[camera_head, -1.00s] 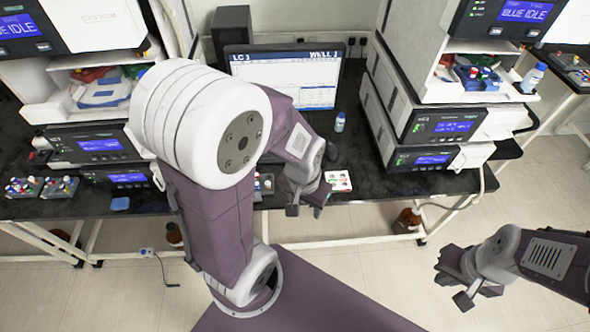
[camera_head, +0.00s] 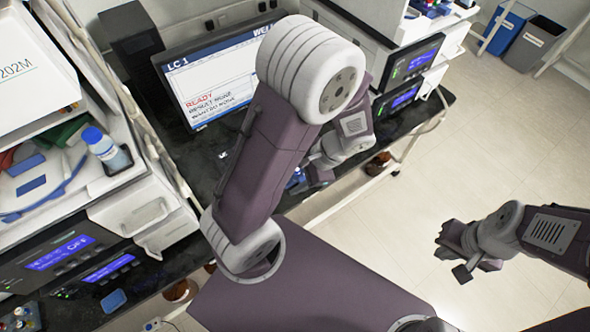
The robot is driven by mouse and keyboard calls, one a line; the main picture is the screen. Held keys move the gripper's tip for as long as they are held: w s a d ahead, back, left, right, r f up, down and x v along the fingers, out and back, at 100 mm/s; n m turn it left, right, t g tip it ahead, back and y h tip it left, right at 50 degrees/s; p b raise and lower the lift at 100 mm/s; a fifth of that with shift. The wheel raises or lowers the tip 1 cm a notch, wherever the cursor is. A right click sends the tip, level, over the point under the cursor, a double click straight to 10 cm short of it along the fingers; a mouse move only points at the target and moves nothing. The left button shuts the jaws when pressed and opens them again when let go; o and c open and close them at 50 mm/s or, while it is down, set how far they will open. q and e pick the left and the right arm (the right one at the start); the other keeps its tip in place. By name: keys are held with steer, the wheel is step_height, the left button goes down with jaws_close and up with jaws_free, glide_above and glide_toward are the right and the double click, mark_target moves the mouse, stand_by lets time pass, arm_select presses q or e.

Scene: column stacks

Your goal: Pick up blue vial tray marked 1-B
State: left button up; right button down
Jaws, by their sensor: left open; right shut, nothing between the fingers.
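No tray marked 1-B can be read in the head view. A dark vial rack (camera_head: 22,318) with small vials is cut off at the bottom left corner; its marking is not legible. A small blue item (camera_head: 296,178) shows on the bench beside my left gripper, mostly hidden by my arm. My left gripper (camera_head: 320,174) is open over the bench's front edge, partly hidden behind its own arm, with nothing seen in it. My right gripper (camera_head: 452,256) is shut and empty over the open floor at the right.
A monitor (camera_head: 215,85) reading LC 1 stands at the back of the black bench (camera_head: 195,160). Instrument stacks (camera_head: 65,255) rise at left, with a blue-capped bottle (camera_head: 105,150) on a shelf. Another stack (camera_head: 410,65) stands right. A blue bin (camera_head: 505,30) is farther back. Floor at right is clear.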

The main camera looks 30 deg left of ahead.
arm_select(q)
step_height(320, 180, down, 4)
steer(key=w+m+y+b, duration=0.2)
steer(key=m+y, duration=0.1)
steer(key=m, duration=0.1)
steer(key=m+t+y+b, duration=0.45)
steer(key=m+t, duration=0.35)
steer(key=m, duration=0.3)
glide_toward(300, 178)
steer(key=shift+n+g, duration=0.3)
steer(key=x, duration=0.6)
steer(key=shift+w+f, duration=0.35)
steer(key=shift+w, duration=0.05)
steer(key=shift+w+a+f, duration=0.15)
steer(key=shift+a+f, duration=0.05)
steer(key=shift+a, duration=0.1)
steer(key=shift+r, duration=0.1)
steer(key=c, duration=0.4)
jaws_close()
